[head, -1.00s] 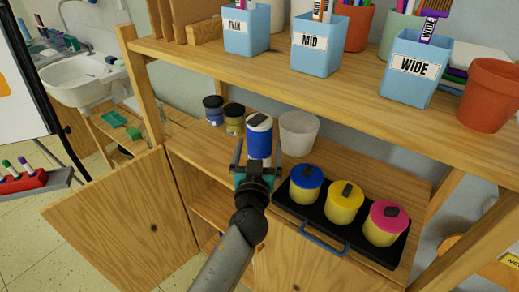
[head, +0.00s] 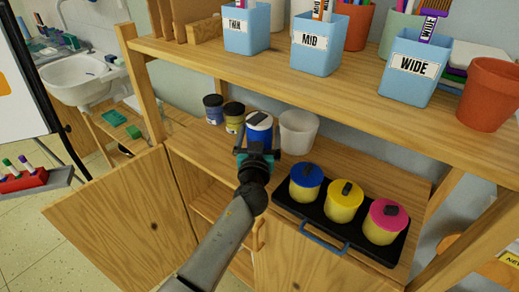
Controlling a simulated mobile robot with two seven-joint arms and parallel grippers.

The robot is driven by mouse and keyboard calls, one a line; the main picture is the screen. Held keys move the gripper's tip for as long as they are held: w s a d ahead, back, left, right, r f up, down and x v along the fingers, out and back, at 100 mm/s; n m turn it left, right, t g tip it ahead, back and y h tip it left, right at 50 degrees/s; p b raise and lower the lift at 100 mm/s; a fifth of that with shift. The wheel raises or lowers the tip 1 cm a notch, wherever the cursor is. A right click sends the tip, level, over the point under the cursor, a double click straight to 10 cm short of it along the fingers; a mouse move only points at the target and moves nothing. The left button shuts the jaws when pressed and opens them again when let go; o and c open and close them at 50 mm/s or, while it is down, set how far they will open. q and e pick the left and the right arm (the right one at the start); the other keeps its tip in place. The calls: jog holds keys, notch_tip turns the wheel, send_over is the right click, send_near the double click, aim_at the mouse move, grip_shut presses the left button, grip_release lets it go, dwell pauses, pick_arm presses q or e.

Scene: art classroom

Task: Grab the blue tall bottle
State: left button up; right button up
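The tall blue bottle (head: 259,131), with a whitish top bearing a dark patch, stands on the lower wooden shelf (head: 190,143). My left gripper (head: 259,137) is in front of it, with its fingers apart on either side of the bottle. The fingers do not look closed on it, and I cannot tell whether either one touches it. The gripper's body hides the bottle's lower part. My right gripper is not in view.
A translucent cup (head: 298,132) stands close right of the bottle. A dark blue jar (head: 213,109) and a yellowish jar (head: 234,117) stand left. A black tray (head: 325,222) with lidded yellow pots is at front right. The upper shelf (head: 330,85) overhangs behind.

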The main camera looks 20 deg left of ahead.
pick_arm(q)
grip_shut()
dwell(0.6)
jog(key=shift+r, duration=0.2)
